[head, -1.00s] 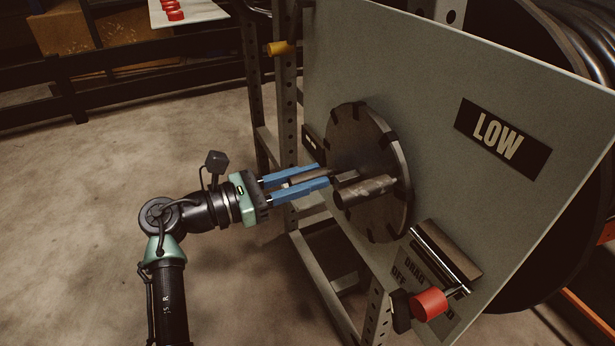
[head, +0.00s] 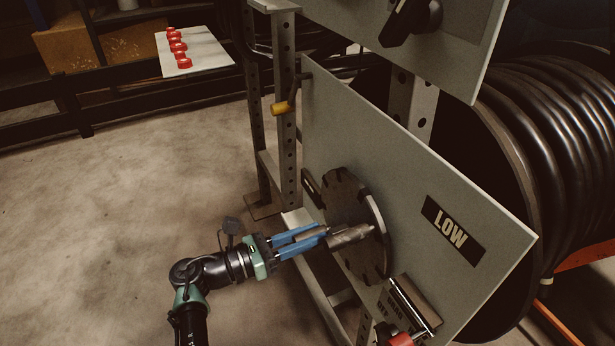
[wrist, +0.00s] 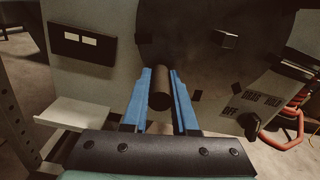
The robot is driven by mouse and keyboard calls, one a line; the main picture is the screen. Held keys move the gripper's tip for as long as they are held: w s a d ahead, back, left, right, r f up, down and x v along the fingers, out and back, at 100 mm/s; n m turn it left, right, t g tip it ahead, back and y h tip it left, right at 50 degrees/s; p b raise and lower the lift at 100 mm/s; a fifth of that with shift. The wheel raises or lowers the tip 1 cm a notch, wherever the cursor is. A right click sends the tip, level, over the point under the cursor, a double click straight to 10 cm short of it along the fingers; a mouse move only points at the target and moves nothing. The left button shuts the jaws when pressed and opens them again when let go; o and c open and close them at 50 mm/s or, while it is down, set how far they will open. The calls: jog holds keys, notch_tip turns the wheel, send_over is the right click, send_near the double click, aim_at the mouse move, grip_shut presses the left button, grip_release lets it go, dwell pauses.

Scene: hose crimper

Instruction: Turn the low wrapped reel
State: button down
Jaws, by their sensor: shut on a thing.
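The low reel (head: 500,170) is a large drum wound with black hose, behind a grey panel (head: 330,125) labelled LOW (head: 450,231). A dark round disc (head: 345,197) with notches at its rim is mounted on the panel front. A metal cylinder (head: 352,236) sticks out from the disc. My gripper (head: 318,236) reaches in from the left, its blue fingers shut on a dark cylindrical handle at the disc. In the wrist view the handle (wrist: 160,90) lies between the two fingers, with the disc (wrist: 200,50) behind. The fingers partly hide the handle in the head view.
A red knob (head: 402,340) and a metal bar (head: 412,305) sit low on the panel by the drag label. The floor (head: 110,230) at left is clear.

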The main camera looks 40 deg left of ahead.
jog(key=shift+s+d+f+n+p, duration=0.25)
jog(key=shift+d+f+n+p, duration=0.15)
jog(key=shift+d+f+p, duration=0.05)
jog(key=shift+r, duration=0.1)
jog(key=c, duration=0.7)
grip_release()
jog(key=shift+w+a, duration=0.1)
jog(key=p+v, duration=0.2)
jog(key=v, duration=1.1)
jog(key=shift+p, duration=0.4)
